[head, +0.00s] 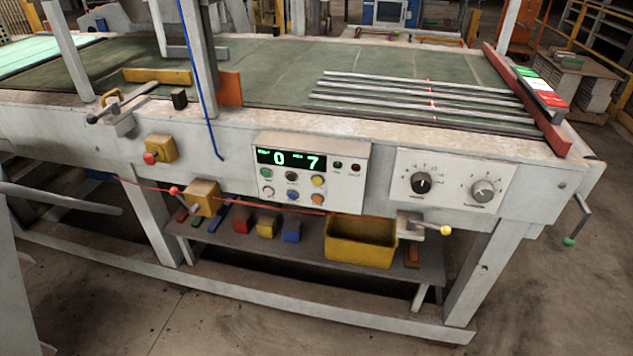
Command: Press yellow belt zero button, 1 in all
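The control box (312,167) is a pale panel on the front of the machine. Its dark display (291,159) shows a green 0 and a green 7. Below the display are two rows of round buttons. A yellow button (317,181) sits at the right end of the upper row, beside a black button (291,177) and a green button (265,173). The lower row has a white button (268,191), a blue button (292,196) and an orange button (317,199). The button labels are too small to read. Neither of my grippers is in view.
A dial panel (452,171) is right of the box. A red cord (140,185) runs below the box. A yellow bin (360,243) and colored blocks stand on the lower shelf. A yellow box with a red knob (150,158) is at left. Floor in front is clear.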

